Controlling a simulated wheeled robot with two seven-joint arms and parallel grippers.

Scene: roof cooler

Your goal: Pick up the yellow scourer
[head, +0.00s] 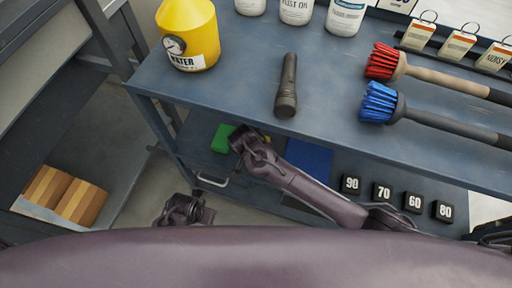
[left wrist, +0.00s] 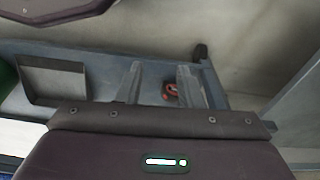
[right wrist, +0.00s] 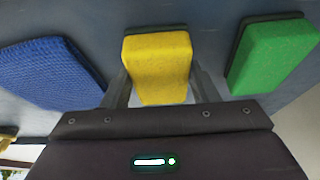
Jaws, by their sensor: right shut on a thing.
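The yellow scourer (right wrist: 158,64) is between the two fingers of my right gripper (right wrist: 160,88) in the right wrist view. It has a dark backing along its far edge. The gripper is shut on it, and I cannot tell whether it is clear of the shelf.
A green scourer (right wrist: 275,55) and a blue cloth (right wrist: 48,72) lie either side of the yellow one. Black numbered blocks (head: 382,191) stand farther right. The upper shelf (head: 225,85) overhangs, holding a torch (head: 287,85), two brushes (head: 380,102) and a yellow water container (head: 188,32).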

